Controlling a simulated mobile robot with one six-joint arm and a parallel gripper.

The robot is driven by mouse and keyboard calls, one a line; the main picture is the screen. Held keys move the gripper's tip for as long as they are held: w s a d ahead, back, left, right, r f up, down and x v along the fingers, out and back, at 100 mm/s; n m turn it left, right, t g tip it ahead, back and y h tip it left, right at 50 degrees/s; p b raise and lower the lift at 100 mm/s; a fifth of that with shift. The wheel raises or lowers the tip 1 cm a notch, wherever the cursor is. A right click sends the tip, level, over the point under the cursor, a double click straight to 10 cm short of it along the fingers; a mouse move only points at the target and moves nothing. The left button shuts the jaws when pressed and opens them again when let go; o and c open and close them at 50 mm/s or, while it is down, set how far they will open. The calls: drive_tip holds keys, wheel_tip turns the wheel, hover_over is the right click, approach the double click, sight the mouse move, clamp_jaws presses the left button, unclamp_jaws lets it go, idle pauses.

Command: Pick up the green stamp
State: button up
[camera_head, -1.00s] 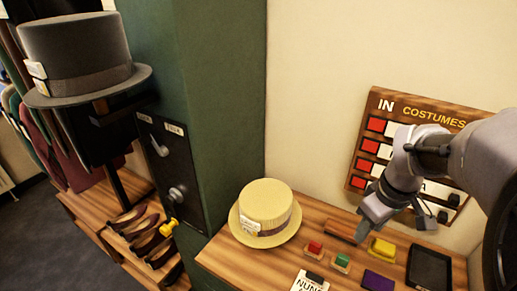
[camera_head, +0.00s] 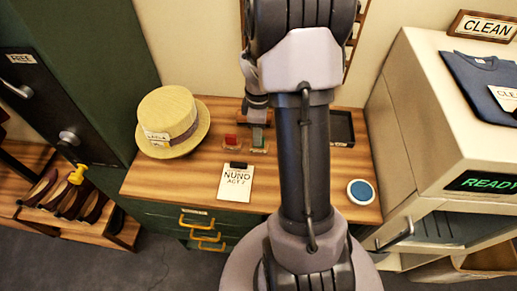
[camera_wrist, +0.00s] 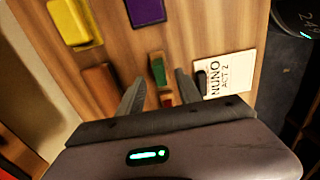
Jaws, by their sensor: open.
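The green stamp (camera_head: 258,138) stands on the wooden table, to the right of the red stamp (camera_head: 230,141). In the wrist view the green stamp (camera_wrist: 158,70) shows just beyond and between the tips of my open gripper (camera_wrist: 160,84). The red stamp (camera_wrist: 167,100) shows nearer, between the fingers, partly hidden by my gripper. In the head view my gripper (camera_head: 257,112) hangs over the far side of the green stamp and partly covers it. I cannot tell how high the fingertips are above the table.
A straw hat (camera_head: 172,122) sits left on the table. A card marked NUNO (camera_head: 235,182) lies in front. A yellow block (camera_wrist: 75,20), a purple pad (camera_wrist: 146,10) and a brown block (camera_wrist: 102,85) are near. A black tray (camera_head: 341,128) and blue disc (camera_head: 361,191) lie right.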

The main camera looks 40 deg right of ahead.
wheel_tip(320, 180, down, 4)
drive_tip(key=shift+d+r+b, duration=0.1)
drive_tip(key=shift+r+b, duration=0.05)
drive_tip(key=shift+b, duration=0.45)
drive_tip(key=shift+r, duration=0.15)
clamp_jaws()
